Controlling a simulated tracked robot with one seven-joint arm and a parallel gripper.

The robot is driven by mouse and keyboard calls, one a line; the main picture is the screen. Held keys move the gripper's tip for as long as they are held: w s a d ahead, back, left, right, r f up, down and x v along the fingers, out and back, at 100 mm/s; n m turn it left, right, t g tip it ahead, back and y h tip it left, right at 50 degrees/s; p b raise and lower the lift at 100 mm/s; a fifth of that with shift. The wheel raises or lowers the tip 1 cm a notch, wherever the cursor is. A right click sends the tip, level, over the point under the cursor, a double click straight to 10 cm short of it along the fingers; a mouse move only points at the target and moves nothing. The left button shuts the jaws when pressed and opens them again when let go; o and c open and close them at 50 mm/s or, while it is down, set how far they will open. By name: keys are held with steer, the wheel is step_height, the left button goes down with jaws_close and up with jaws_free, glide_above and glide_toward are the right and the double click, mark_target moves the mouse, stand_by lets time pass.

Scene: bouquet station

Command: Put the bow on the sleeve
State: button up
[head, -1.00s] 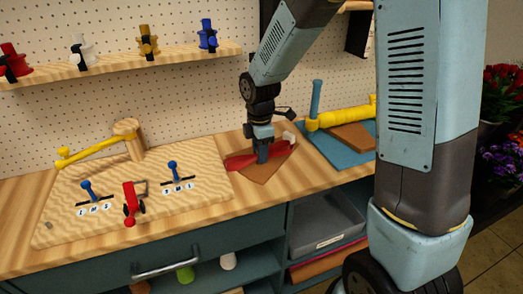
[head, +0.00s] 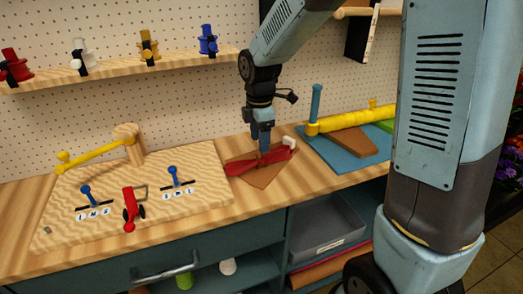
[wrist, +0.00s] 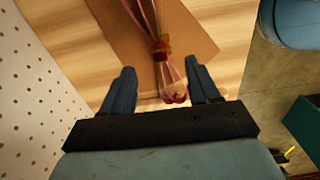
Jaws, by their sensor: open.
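A long red ribbon-like piece, seemingly the bow (head: 243,165), lies across a flat brown sheet (head: 262,182), seemingly the sleeve, on the wooden bench. In the wrist view the red piece is partly see-through and pinched at a red-brown knot (wrist: 161,46). The brown sheet (wrist: 190,35) lies under it. My gripper (head: 264,151) points down just above the red piece. In the wrist view my gripper (wrist: 160,72) is open, one finger on each side of the strands below the knot. I cannot tell whether the fingers touch them.
A small white object (head: 289,141) is beside the sheet. To the right is a blue mat (head: 330,155) with a yellow roll (head: 350,118). To the left is a board (head: 60,222) with levers and a red clamp (head: 129,209). A shelf of spools (head: 120,68) hangs behind.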

steer(key=s+d+r+m+t, duration=0.1)
steer(key=s+d+r+m, duration=0.35)
steer(key=r, duration=0.25)
steer(key=s+d+r+m+t, duration=0.2)
steer(key=s+d+r+m, duration=0.25)
steer(key=d+r, duration=0.2)
steer(key=s+d+r+m+t, duration=0.2)
steer(key=s+d+m, duration=0.5)
steer(key=s+m, duration=0.4)
steer(key=shift+d+r+m+t, duration=0.3)
steer(key=shift+r+m, duration=0.25)
steer(key=shift+m, duration=0.05)
